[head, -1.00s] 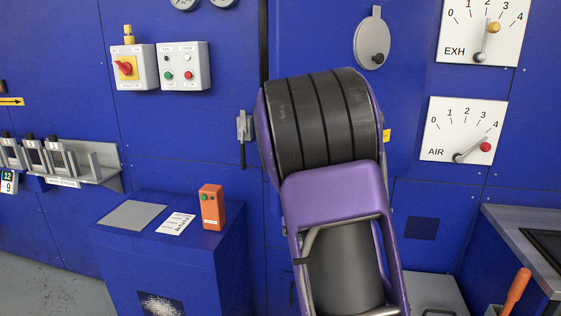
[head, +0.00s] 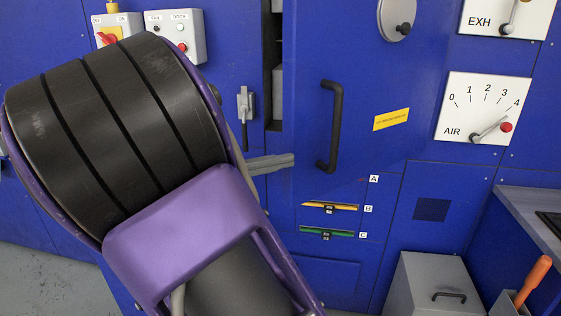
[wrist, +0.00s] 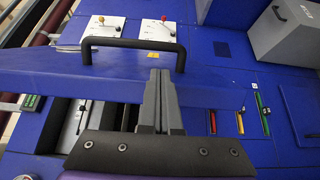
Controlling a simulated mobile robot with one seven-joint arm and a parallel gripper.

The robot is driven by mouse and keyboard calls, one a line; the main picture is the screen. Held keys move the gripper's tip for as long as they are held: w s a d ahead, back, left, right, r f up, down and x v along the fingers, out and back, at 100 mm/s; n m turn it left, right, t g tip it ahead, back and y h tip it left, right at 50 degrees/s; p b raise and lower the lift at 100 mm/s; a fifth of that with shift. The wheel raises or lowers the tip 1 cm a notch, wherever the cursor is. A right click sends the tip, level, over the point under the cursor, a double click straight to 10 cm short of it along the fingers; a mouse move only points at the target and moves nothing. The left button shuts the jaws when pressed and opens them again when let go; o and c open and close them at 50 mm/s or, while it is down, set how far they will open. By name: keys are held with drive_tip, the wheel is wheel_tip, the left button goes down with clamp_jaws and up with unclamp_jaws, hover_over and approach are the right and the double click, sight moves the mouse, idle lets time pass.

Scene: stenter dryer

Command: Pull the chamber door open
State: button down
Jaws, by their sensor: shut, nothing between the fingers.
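The blue chamber door (head: 360,60) stands ajar, with a dark gap (head: 273,60) along its left edge. Its black bar handle (head: 333,125) is upright on the outer face; the handle also shows in the wrist view (wrist: 135,43). My gripper (head: 288,161) is shut and empty, its grey fingers pointing right at the door's left edge, left of and below the handle. In the wrist view the shut fingers (wrist: 159,80) overlap the door's edge (wrist: 60,83); I cannot tell whether they touch it.
A latch (head: 244,103) sits on the frame left of the gap. Control boxes (head: 176,35) are at the upper left, dials (head: 485,107) at the right. A grey bin (head: 432,285) stands on the floor at lower right, next to a worktop (head: 530,215).

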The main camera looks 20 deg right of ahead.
sight(314, 156)
drive_tip(key=d, duration=0.7)
drive_tip(key=shift+s+d+b, duration=0.1)
drive_tip(key=shift+d+b, duration=0.1)
drive_tip(key=shift+b, duration=0.15)
drive_tip(key=shift+s, duration=0.1)
